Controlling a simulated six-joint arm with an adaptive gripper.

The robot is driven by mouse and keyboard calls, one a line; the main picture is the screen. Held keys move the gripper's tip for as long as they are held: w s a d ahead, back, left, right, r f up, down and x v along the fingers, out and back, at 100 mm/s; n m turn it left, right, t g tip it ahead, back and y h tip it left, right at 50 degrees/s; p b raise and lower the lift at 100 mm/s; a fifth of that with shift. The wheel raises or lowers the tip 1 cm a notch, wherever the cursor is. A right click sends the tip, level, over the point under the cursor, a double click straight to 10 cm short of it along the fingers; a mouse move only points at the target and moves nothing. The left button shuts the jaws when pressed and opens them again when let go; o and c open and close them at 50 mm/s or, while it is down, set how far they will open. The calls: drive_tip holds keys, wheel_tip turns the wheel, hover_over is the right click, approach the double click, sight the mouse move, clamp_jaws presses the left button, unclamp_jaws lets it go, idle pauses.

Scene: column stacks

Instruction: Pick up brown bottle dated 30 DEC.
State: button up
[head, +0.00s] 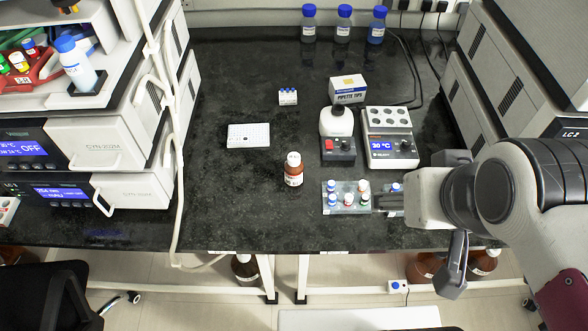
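A small brown bottle (293,176) with a white cap and a white label stands upright near the middle of the dark bench. The date on its label is too small to read. My gripper (380,201) reaches in from the right, low over the bench beside the vial rack, well to the right of the bottle and apart from it. Its fingers are small and partly hidden, so I cannot tell whether they are open or shut.
A rack (335,211) of small capped vials stands between bottle and gripper. Behind are a heater block (391,150), a white-topped mixer (337,123), a pipette tip box (348,89) and a well plate (248,135). Instrument stacks flank the bench. Bench left of the bottle is clear.

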drive_tip(key=w, duration=0.1)
drive_tip(key=m+g+y, duration=0.4)
drive_tip(key=m, duration=1)
hover_over(301, 165)
drive_tip(key=s+d, duration=0.5)
wheel_tip(301, 165, down, 14)
drive_tip(key=w+a+f+m, duration=0.1)
drive_tip(key=f, duration=0.2)
drive_tip(key=w+a+f+m, duration=0.1)
drive_tip(key=w+f+m, duration=0.1)
drive_tip(key=w+a+f+m+g, duration=0.1)
drive_tip(key=f, duration=0.2)
drive_tip(key=shift+w+f, duration=0.3)
drive_tip(key=shift+f, duration=0.05)
drive_tip(key=shift+w+a+f+m, duration=0.1)
drive_tip(key=shift+w+f+m, duration=0.05)
drive_tip(key=shift+f+m, duration=0.4)
drive_tip(key=shift+y, duration=0.3)
drive_tip(key=shift+x, duration=1.25)
